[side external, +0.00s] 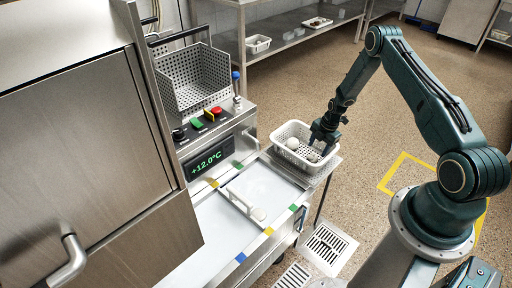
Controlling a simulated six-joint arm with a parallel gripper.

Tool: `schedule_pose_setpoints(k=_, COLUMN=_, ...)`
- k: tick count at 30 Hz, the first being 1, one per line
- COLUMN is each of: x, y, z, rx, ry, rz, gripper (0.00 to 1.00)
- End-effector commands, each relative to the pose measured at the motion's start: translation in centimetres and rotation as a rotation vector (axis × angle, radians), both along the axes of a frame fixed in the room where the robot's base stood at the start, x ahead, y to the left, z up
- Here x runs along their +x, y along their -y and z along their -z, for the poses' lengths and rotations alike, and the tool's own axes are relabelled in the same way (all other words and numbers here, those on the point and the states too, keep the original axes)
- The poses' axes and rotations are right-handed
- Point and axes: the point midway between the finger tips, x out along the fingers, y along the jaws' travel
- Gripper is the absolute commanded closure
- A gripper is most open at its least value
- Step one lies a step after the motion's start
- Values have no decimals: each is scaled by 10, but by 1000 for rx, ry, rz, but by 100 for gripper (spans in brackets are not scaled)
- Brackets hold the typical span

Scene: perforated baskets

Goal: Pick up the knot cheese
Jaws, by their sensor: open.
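A white perforated basket (283,150) stands on the far right end of the work surface. Two small white rounded pieces lie in it, a left one (292,143) and a right one (312,157). They look like cheese, but they are too small here to tell which, if either, is the knot cheese. My gripper (320,147) is open and points down over the right side of the basket, just above and beside the right piece. Whether it touches that piece cannot be told.
A steel perforated basket (195,78) sits behind the control panel (208,125) with its buttons and display. A large steel cabinet (90,130) fills the left. The pale work surface (215,225) is mostly clear. Shelving stands at the back.

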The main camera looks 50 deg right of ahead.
Motion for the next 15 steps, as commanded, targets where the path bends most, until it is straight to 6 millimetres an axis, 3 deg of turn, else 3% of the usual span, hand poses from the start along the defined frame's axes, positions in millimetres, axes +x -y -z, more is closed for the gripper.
schedule_pose_setpoints(k=8, x=0, y=0, z=4, rx=0, ry=0, rz=0, gripper=47)
schedule_pose_setpoints(k=15, x=3, y=-2, z=25, rx=0, ry=0, rz=0, gripper=47)
